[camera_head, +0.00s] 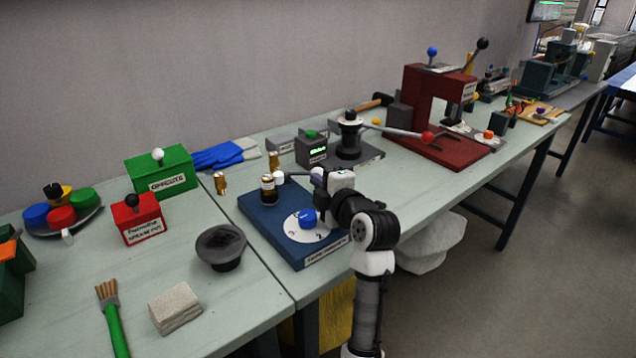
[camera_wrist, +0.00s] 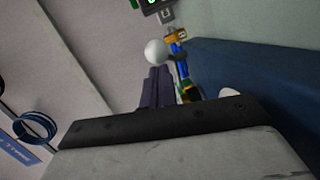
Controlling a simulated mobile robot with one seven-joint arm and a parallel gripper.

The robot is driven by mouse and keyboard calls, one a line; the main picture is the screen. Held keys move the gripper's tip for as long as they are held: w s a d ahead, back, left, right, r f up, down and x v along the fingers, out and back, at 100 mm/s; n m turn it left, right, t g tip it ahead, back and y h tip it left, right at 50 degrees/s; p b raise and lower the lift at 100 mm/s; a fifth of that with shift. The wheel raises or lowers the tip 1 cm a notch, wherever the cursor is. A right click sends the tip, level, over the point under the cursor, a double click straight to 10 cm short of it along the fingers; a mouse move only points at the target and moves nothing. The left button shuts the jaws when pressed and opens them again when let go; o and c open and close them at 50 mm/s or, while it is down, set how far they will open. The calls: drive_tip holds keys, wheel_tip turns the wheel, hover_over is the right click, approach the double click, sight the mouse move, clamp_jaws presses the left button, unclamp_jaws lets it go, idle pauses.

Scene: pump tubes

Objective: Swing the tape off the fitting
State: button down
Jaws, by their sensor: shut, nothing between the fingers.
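A blue base plate (camera_head: 258,214) on the bench carries a white dial with a blue knob (camera_head: 308,218) and an upright brass and dark fitting with a pale band (camera_head: 268,190). A white ball (camera_head: 280,176) shows just right of the fitting's top. My gripper (camera_head: 290,174) reaches in from the right at that height, its fingers shut and empty. In the wrist view the dark fingers (camera_wrist: 158,72) end close to the white ball (camera_wrist: 156,52); I cannot tell whether they touch it. No tape can be made out clearly.
A grey box with a green display (camera_head: 312,150) and a dark post device (camera_head: 350,135) stand at the back. A dark bowl (camera_head: 221,248) is at the left front. Bare bench lies between bowl and plate.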

drive_tip(key=shift+d, duration=0.1)
drive_tip(key=w+d+n+g+y+b, duration=0.1)
drive_tip(key=b, duration=0.1)
drive_tip(key=w+d+n+g+y+b, duration=0.1)
drive_tip(key=y+b, duration=0.1)
drive_tip(key=b, duration=0.1)
drive_tip(key=shift+f+n, duration=0.25)
drive_tip(key=shift+n, duration=0.15)
drive_tip(key=w+n+g+y+b, duration=0.1)
drive_tip(key=w+d+n+g+y+b, duration=0.1)
drive_tip(key=b, duration=0.1)
drive_tip(key=shift+w+y, duration=0.1)
drive_tip(key=shift+y, duration=0.3)
drive_tip(key=shift+w+d+n+g+y+b, duration=0.15)
drive_tip(key=shift+w+n+g+y+b, duration=0.2)
drive_tip(key=shift+n+g+b, duration=0.3)
drive_tip(key=shift+w+d+r+b, duration=0.15)
drive_tip(key=shift+w+b, duration=0.3)
drive_tip(key=shift+w, duration=0.15)
drive_tip(key=shift+w+d+r+b, duration=0.1)
drive_tip(key=shift+w+b, duration=0.3)
drive_tip(key=shift+w, duration=0.3)
drive_tip(key=shift+s, duration=0.2)
